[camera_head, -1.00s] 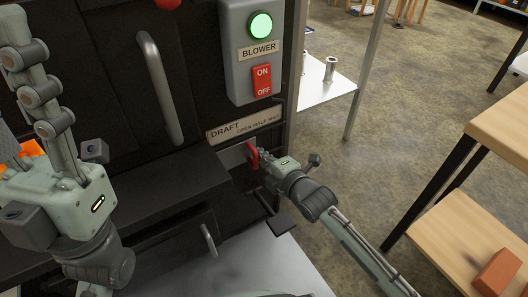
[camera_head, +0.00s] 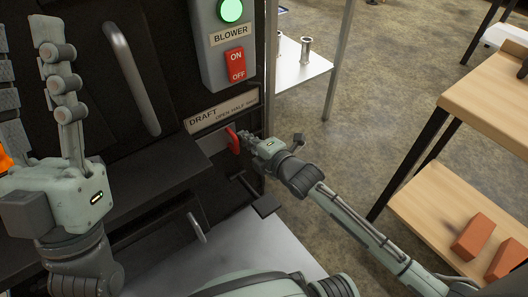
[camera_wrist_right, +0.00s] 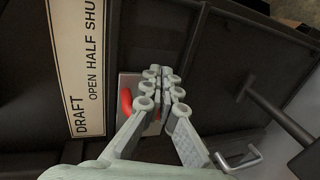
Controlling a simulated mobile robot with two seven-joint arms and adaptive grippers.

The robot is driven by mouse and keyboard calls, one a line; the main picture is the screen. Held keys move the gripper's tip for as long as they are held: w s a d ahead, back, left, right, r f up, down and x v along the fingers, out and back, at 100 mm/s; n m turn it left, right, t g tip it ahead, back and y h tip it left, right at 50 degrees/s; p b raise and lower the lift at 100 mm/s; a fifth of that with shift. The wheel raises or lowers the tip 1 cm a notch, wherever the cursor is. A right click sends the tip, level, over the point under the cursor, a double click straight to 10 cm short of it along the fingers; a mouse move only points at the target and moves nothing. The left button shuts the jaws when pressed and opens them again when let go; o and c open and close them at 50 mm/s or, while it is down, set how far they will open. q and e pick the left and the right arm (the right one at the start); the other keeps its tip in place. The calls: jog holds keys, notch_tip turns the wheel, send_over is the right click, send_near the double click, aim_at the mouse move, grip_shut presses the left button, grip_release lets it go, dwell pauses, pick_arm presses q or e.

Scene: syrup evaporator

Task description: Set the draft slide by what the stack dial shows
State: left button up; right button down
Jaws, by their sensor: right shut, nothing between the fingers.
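The draft slide shows as a red handle (camera_head: 233,141) on a pale plate below the DRAFT label (camera_head: 222,112); it also shows in the right wrist view (camera_wrist_right: 126,103). The label reads open, half, shut. My right gripper (camera_head: 246,140) is shut and empty, its fingertips right beside the handle; whether they touch it I cannot tell. In the right wrist view the closed fingers (camera_wrist_right: 166,80) partly cover the plate. The stack dial is not in view.
A blower box (camera_head: 222,45) with a lit green lamp and a red on/off switch (camera_head: 236,65) is above the slide. A long door handle (camera_head: 132,78) is to its left. A wooden shelf (camera_head: 440,215) with bricks (camera_head: 473,237) stands at the right.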

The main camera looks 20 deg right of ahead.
pick_arm(q)
jog(key=w+d+f+g+y+p, duration=0.2)
jog(key=w+f+g+p, duration=0.3)
jog(key=w+f+g, duration=0.3)
notch_tip(320, 180, down, 6)
jog(key=g+y, duration=0.1)
jog(key=g, duration=0.2)
jog(key=shift+m+p, duration=0.3)
jog(key=shift+p, duration=0.1)
pick_arm(e)
jog(key=v, duration=0.9)
jog(key=shift+f, duration=0.3)
pick_arm(q)
jog(key=shift+r, duration=0.1)
pick_arm(e)
jog(key=shift+d, duration=0.1)
